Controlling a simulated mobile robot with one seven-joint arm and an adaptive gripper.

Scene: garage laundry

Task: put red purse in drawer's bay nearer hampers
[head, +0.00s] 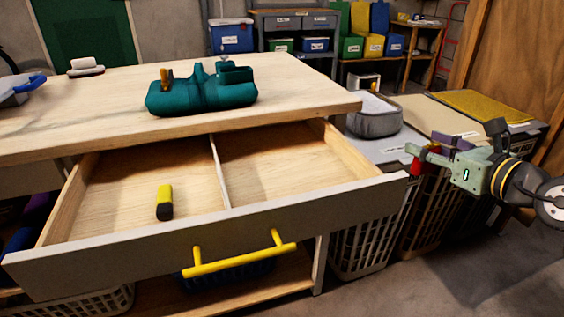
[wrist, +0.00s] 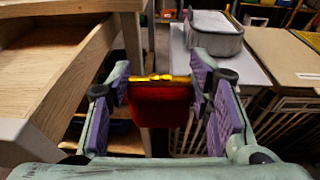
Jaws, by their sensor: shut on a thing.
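The red purse (wrist: 160,106), with a gold clasp along its top, hangs between the purple pads of my gripper (wrist: 160,86) in the wrist view. My gripper is shut on it. In the head view, my gripper (head: 424,153) is right of the open drawer (head: 150,245), above the hampers; the purse (head: 414,168) shows only as a small red patch. A thin divider (head: 219,172) splits the drawer into two bays. The right bay (head: 275,160), nearer the hampers, looks empty. The left bay (head: 115,190) holds a yellow and black object (head: 164,202). The hampers (head: 365,235) stand right of the drawer.
A teal caddy (head: 203,92) stands on the worktop (head: 300,85) above the drawer. A yellow handle (head: 240,262) sticks out from the drawer front. A grey zipped case (head: 374,120) lies above the hampers. The drawer's right wall (head: 340,145) lies between my gripper and the right bay.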

